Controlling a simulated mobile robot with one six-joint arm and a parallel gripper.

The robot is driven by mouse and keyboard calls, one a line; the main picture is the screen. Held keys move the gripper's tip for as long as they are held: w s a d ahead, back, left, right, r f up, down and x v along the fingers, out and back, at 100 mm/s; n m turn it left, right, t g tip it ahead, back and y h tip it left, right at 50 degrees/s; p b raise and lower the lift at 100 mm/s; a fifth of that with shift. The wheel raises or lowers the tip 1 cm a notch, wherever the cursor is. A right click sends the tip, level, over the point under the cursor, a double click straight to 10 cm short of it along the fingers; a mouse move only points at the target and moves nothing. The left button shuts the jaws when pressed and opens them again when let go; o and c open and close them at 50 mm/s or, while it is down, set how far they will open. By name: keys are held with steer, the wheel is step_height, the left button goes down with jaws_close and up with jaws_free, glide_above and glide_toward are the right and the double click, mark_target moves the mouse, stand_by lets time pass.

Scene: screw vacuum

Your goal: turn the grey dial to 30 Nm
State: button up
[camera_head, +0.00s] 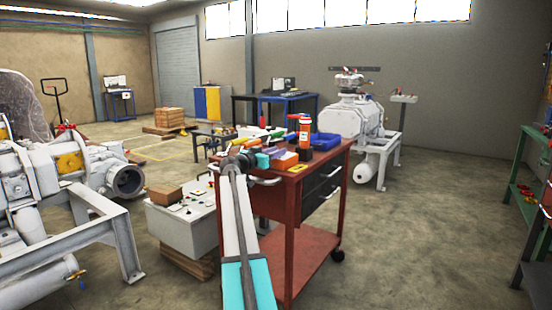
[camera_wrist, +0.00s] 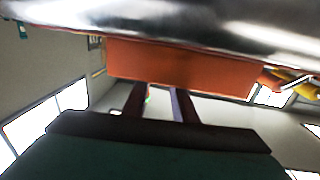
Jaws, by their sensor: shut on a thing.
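My gripper (camera_wrist: 160,90) shows as two dark fingers in the wrist view, reaching up to an orange block-like thing (camera_wrist: 185,65). A shiny silver metal thing (camera_wrist: 200,18) lies across the top of that view, very close to the camera. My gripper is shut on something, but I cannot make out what. In the head view my white and teal arm reaches to the left front corner of the red tool trolley, and its end is too small to read. I cannot pick out the grey dial or any scale in either view.
The red trolley (camera_head: 300,187) carries an orange bottle (camera_head: 304,132), a blue bin (camera_head: 326,141) and several tools. White machinery stands at left (camera_head: 60,190) and behind the trolley (camera_head: 350,118). A green shelf (camera_head: 525,165) is at far right. Floor right of the trolley is clear.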

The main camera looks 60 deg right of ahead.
steer(key=shift+f+m+g+b, duration=0.15)
steer(key=shift+m+g+b, duration=0.35)
steer(key=shift+g, duration=0.3)
steer(key=o, duration=1)
steer(key=shift+o, duration=0.2)
steer(key=shift+w+a, duration=0.1)
steer(key=shift+a, duration=0.05)
steer(key=w+a+p, duration=0.2)
steer(key=a, duration=1.1)
steer(key=shift+w+a+p, duration=0.2)
steer(key=shift+p, duration=0.2)
